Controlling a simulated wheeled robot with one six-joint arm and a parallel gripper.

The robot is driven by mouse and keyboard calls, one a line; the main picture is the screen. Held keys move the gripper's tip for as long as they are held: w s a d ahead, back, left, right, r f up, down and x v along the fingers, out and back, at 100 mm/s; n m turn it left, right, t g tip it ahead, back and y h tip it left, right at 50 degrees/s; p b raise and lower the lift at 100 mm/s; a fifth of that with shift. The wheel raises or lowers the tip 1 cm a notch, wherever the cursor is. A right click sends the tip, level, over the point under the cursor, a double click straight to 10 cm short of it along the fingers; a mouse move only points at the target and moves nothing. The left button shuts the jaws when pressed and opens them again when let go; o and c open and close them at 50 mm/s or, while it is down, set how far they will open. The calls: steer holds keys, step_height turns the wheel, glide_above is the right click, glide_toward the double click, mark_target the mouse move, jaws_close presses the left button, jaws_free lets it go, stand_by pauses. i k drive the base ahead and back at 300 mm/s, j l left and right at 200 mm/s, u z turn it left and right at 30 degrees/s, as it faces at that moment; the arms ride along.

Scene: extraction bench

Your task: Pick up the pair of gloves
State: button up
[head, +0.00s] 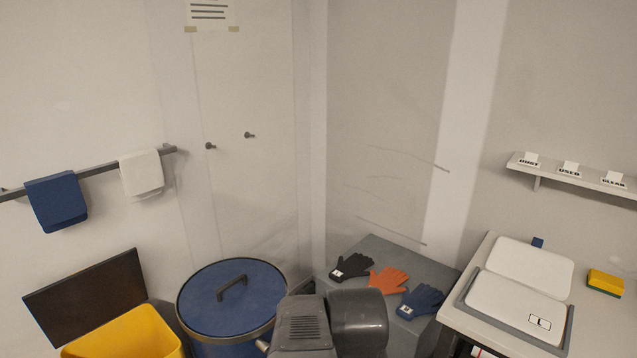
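Three gloves lie flat in a row on a grey chest-like surface (385,247) in the corner. A black glove (352,267) with a white tag is on the left. An orange glove (388,279) is in the middle. A dark blue glove (421,301) with a white tag is on the right. I cannot tell whether any of them is a stacked pair. My grey arm links show at the bottom centre, in front of the near part of the grey surface. My gripper is not in view.
A blue-lidded bin (205,320) and an open yellow bin (130,338) stand to the left. A white counter (603,325) on the right holds a white lidded box (495,294) and a yellow-green sponge (605,282). A labelled shelf (590,183) and a towel rail (102,168) are on the walls.

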mark_target(388, 280)
steer(key=z, duration=0.65)
steer(key=i+j+u, duration=0.15)
steer(key=i, duration=0.5)
steer(key=i+j+u, duration=0.2)
steer(key=i, duration=0.4)
